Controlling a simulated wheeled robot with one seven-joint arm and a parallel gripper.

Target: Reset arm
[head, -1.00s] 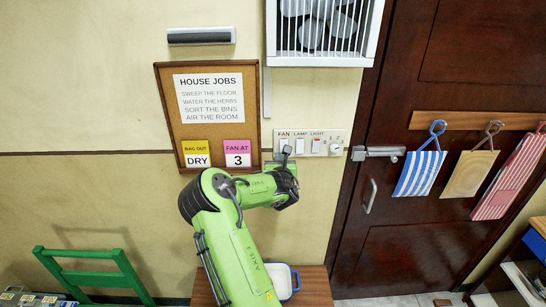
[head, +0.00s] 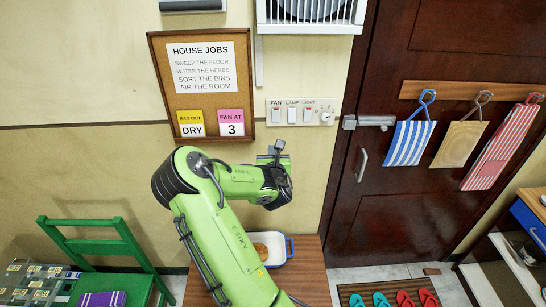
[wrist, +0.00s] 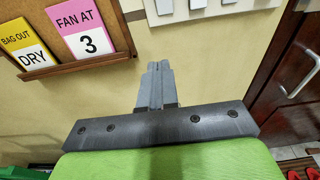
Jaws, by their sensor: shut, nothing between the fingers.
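My green arm reaches up from the bottom of the head view, bent at the elbow. My gripper (head: 277,148) is in front of the wall, just below the switch panel (head: 303,112) and apart from it. In the wrist view my gripper (wrist: 158,68) points at bare wall with its fingers together and nothing between them. The lower edge of the switch panel (wrist: 205,8) shows at the top of that view. The panel carries FAN, LAMP and LIGHT switches and a round dial.
A cork board (head: 205,82) with notes hangs left of the panel; one reads FAN AT 3. A fan unit (head: 312,12) is above. A dark door (head: 400,190) with hanging bags is right. A small table (head: 312,275) holds a white dish (head: 287,252). A green chair (head: 95,250) stands left.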

